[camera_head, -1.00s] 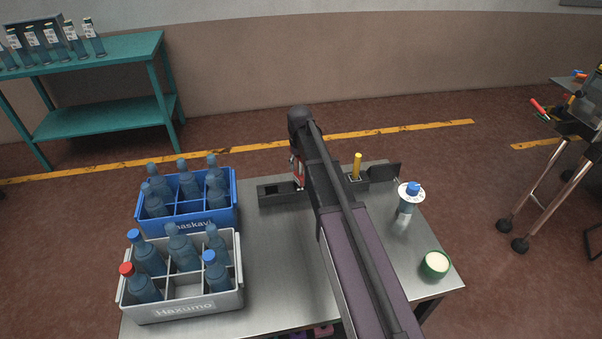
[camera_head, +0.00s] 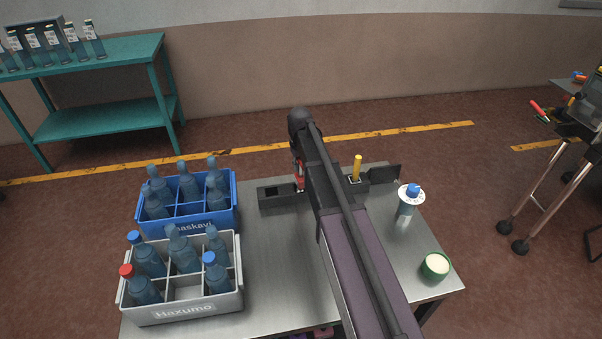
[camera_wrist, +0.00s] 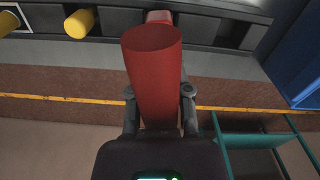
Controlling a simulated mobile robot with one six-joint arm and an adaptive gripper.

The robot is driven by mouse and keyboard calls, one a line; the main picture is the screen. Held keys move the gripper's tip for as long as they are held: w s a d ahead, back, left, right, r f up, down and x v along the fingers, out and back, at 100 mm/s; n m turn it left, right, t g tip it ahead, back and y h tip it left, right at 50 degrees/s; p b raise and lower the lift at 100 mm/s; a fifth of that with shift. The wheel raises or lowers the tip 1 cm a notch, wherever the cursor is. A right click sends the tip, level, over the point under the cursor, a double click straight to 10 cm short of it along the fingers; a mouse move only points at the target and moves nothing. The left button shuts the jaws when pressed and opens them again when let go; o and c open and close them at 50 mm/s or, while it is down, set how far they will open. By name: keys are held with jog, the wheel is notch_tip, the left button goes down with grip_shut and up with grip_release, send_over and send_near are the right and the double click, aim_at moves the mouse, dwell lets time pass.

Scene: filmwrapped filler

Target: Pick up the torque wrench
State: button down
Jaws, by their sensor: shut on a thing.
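A red cylindrical handle (camera_wrist: 153,75), which looks like the torque wrench's, fills the middle of the wrist view. My gripper (camera_wrist: 159,95) is shut on it, with one dark finger on each side. A little red also shows beside my arm in the head view (camera_head: 299,181), at the dark tool rack (camera_head: 275,197). The wrench's lower part is hidden, and I cannot tell whether it is still seated in the rack. In the head view my arm covers most of the gripper and the middle of the rack.
A yellow-handled tool (camera_head: 357,167) stands in the rack close by. A blue bottle crate (camera_head: 222,225) and a grey one (camera_head: 185,310) stand left. A blue-capped bottle (camera_head: 407,205) and a green round container (camera_head: 436,267) stand right. The metal table (camera_head: 275,260) is clear between.

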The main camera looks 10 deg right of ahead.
jog(key=shift+r, duration=0.1)
notch_tip(320, 180, up, 10)
jog(key=p, duration=1)
jog(key=shift+s, duration=0.1)
dwell(1.3)
